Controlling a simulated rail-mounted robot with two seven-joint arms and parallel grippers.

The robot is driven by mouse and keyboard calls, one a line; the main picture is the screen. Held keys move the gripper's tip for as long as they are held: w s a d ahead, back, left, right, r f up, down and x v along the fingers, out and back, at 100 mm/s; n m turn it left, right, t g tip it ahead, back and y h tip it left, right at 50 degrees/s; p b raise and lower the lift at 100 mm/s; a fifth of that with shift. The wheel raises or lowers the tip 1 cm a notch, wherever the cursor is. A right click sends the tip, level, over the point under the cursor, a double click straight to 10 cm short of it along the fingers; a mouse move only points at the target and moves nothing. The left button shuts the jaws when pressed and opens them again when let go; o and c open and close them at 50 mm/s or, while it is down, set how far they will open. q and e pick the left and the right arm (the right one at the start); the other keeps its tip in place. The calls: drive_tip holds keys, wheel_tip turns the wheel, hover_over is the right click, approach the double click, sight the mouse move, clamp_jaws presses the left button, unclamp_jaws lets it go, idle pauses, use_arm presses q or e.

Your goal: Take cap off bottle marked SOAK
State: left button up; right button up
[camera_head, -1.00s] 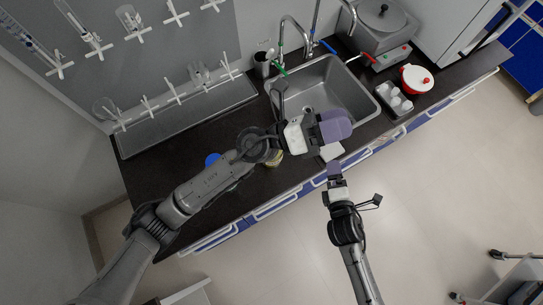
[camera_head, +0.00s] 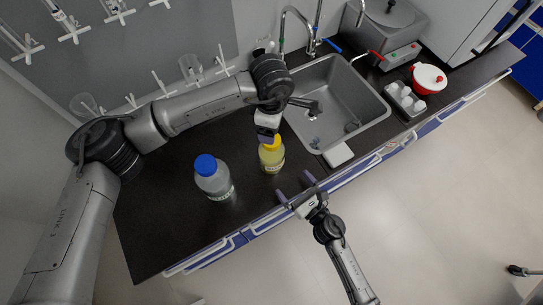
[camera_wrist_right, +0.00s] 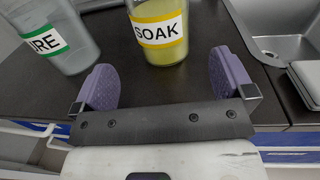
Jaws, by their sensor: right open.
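The bottle marked SOAK (camera_head: 271,159) stands upright on the dark counter, with yellow liquid and a yellow cap (camera_head: 273,144). In the right wrist view its SOAK label (camera_wrist_right: 160,30) faces me, and its top is out of frame. My left gripper (camera_head: 266,136) is right over the yellow cap, pointing down; its fingers are mostly hidden, so I cannot tell whether they grip the cap. My right gripper (camera_head: 295,188) is open and empty at the counter's front edge. In the right wrist view its purple fingers (camera_wrist_right: 165,82) point towards the bottle, short of it.
A blue-capped bottle (camera_head: 213,178) with a green-edged label stands left of the SOAK bottle. A sink (camera_head: 365,95) lies to the right, with a white block (camera_head: 339,154) at its front edge. The front left counter is clear.

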sight(272, 158)
drive_tip(key=x, duration=1.1)
drive_tip(key=shift+w+a, duration=0.15)
drive_tip(key=shift+w, duration=0.2)
drive_tip(key=shift+c, duration=0.2)
